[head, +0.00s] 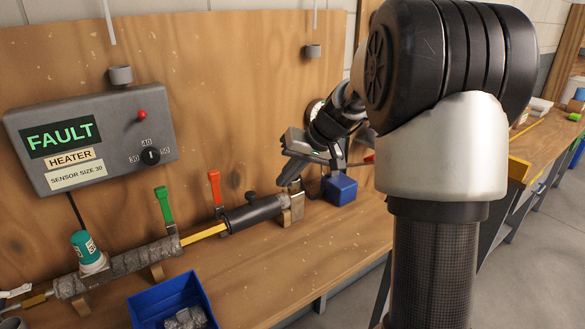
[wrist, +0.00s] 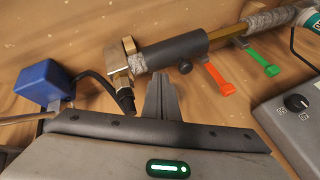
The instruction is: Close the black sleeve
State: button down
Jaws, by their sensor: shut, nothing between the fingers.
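The black sleeve (head: 252,214) is a dark tube around the pipe at the right end of the pipe run in the head view. In the wrist view the sleeve (wrist: 172,52) lies at the top middle, with a small dark knob (wrist: 185,68) on its side. Bare brass pipe (head: 205,234) shows just left of the sleeve in the head view. My gripper (head: 286,184) is near the sleeve's right end. In the wrist view my gripper's fingers (wrist: 160,82) are together and empty, just short of the sleeve. I cannot tell if they touch anything.
A brass valve block (wrist: 120,62) and a blue box (wrist: 45,84) with a black cable are beside my gripper. Green (head: 164,207) and red (head: 215,190) levers stand along the pipe. The grey heater panel (head: 90,135) reads FAULT. A blue bin (head: 172,298) sits in front.

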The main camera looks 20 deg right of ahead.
aim_at(267, 206)
jog(key=shift+w+a+f, duration=0.3)
jog(key=shift+a+f, duration=0.2)
jog(key=shift+a, duration=0.3)
jog(key=shift+w+a+f, duration=0.25)
jog(key=shift+a+f, duration=0.2)
jog(key=shift+a, duration=0.4)
jog(key=shift+w+a+f, duration=0.3)
jog(key=shift+a+f, duration=0.2)
jog(key=shift+a, duration=0.3)
